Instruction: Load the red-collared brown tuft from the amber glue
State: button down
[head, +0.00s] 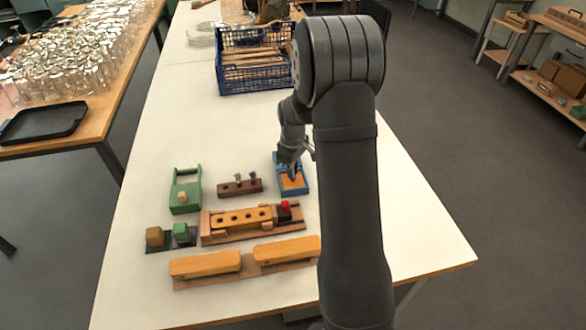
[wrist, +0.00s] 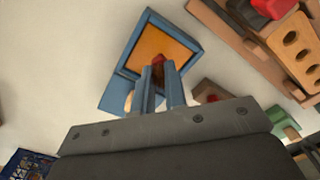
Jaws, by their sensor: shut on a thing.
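The amber glue (head: 297,185) fills a blue tray (head: 278,160) at the right of the row of parts; the glue also shows in the wrist view (wrist: 160,42). My gripper (head: 291,174) is over this tray, pointing down. In the wrist view its two blue fingers (wrist: 160,75) are shut on a tuft whose red collar (wrist: 158,60) shows between the tips. The tuft's bristles are mostly hidden, and I cannot tell whether it touches the glue. A brush block (head: 240,218) with a row of dark holes lies in a wooden holder in front of the tray.
A brown rack (head: 235,188) with red-collared tufts stands left of the tray. A red knob (head: 286,206) sits at the holder's right end. A green tray (head: 186,190), small blocks and two yellow brush backs (head: 205,264) lie nearby. A blue crate (head: 228,75) stands farther back.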

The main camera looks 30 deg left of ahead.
jog(key=shift+r, duration=3.45)
